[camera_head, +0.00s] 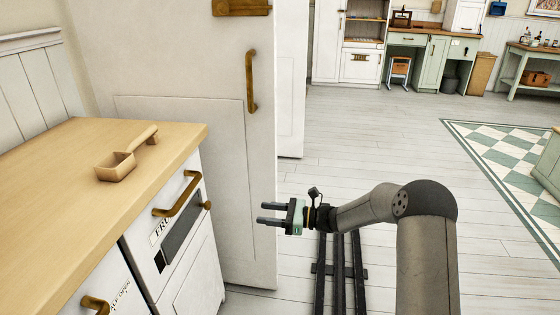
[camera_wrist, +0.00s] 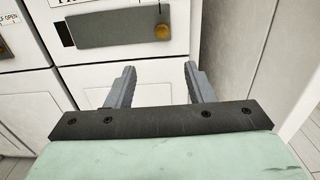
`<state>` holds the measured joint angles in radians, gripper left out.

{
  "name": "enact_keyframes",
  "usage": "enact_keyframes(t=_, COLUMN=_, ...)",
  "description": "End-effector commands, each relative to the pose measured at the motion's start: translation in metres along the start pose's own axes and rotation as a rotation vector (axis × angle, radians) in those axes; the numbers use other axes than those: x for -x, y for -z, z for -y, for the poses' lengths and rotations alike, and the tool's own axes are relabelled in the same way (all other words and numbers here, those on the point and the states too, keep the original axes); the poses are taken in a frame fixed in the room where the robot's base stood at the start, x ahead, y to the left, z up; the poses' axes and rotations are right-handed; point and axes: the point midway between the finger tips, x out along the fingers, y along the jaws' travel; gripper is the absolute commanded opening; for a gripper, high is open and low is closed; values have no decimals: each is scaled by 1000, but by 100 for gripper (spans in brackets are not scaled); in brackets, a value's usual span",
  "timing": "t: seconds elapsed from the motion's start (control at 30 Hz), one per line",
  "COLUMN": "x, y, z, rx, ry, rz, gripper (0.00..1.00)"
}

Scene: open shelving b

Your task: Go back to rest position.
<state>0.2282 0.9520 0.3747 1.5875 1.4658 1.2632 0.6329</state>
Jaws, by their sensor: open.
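My gripper (camera_head: 268,213) is open and empty. It points left in the head view, in front of the white cabinets and clear of them. In the wrist view its two dark fingers (camera_wrist: 160,84) are apart with nothing between them. Beyond them is a white cabinet front with a grey panel (camera_wrist: 112,26) and a round brass knob (camera_wrist: 161,32).
A wooden scoop-like box with a handle (camera_head: 117,166) sits on the wooden countertop (camera_head: 60,215) at left. A brass drawer handle (camera_head: 178,195) juts out below. A tall white cabinet (camera_head: 190,150) stands behind. Open floor (camera_head: 390,140) lies beyond my arm, with a green-checked rug (camera_head: 520,165) at right.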

Motion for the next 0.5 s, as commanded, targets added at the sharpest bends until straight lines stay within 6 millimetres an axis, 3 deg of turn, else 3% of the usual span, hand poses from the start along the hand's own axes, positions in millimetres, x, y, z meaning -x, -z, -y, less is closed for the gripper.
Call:
enact_keyframes(t=0.13, x=-2, y=-38, z=-30, rx=101, ry=-84, rz=-107, gripper=48)
enact_keyframes(t=0.27, x=11, y=-92, z=-88, rx=299, ry=-251, rz=-313, gripper=48)
enact_keyframes(t=0.37, x=36, y=-130, z=-138, rx=476, ry=-403, rz=-488, gripper=48)
enact_keyframes(t=0.5, x=84, y=-181, z=-201, rx=717, ry=-616, rz=-704, gripper=48)
